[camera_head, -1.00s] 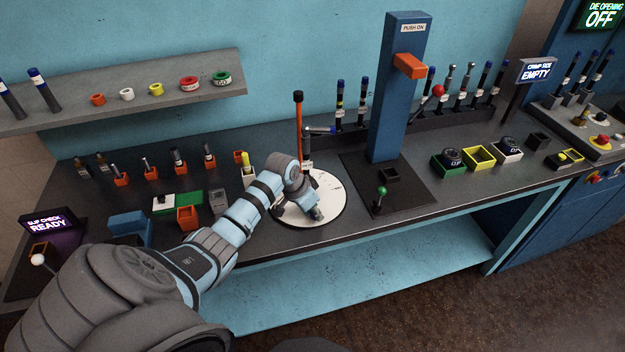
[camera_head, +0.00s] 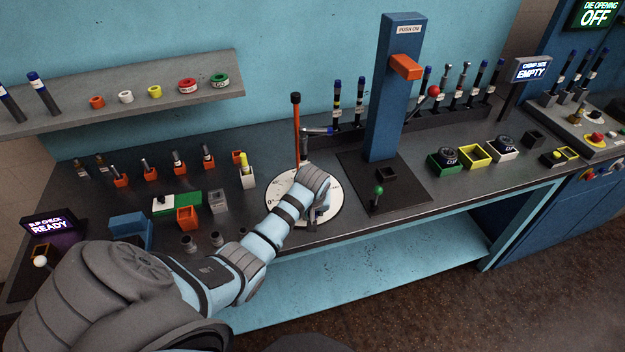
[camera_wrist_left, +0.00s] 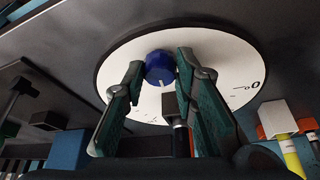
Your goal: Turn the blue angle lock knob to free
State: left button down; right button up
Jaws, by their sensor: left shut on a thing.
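The blue angle lock knob (camera_wrist_left: 160,66) sits on a white round dial plate (camera_wrist_left: 222,48) in the left wrist view. A pale mark shows on the knob's face. My left gripper (camera_wrist_left: 158,72) has its two fingers on either side of the knob, shut on it. In the head view my left gripper (camera_head: 316,212) is over the near right part of the dial plate (camera_head: 282,203), and my arm hides the knob. A small "0" and a line are printed on the plate. My right gripper is in neither view.
An orange upright rod (camera_head: 296,135) stands behind the dial. A blue post (camera_head: 393,95) on a black base with a green-knobbed lever (camera_head: 378,191) is close to the right. Small sockets (camera_head: 217,240) lie left of my forearm.

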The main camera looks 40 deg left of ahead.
pick_arm(q)
jog(key=shift+w+n, duration=0.1)
jog(key=shift+n, duration=0.4)
jog(key=shift+y, duration=0.3)
jog(key=shift+r, duration=0.1)
jog(key=c, duration=1.3)
grip_release()
jog(key=v, duration=1.2)
jog(key=shift+w, duration=0.2)
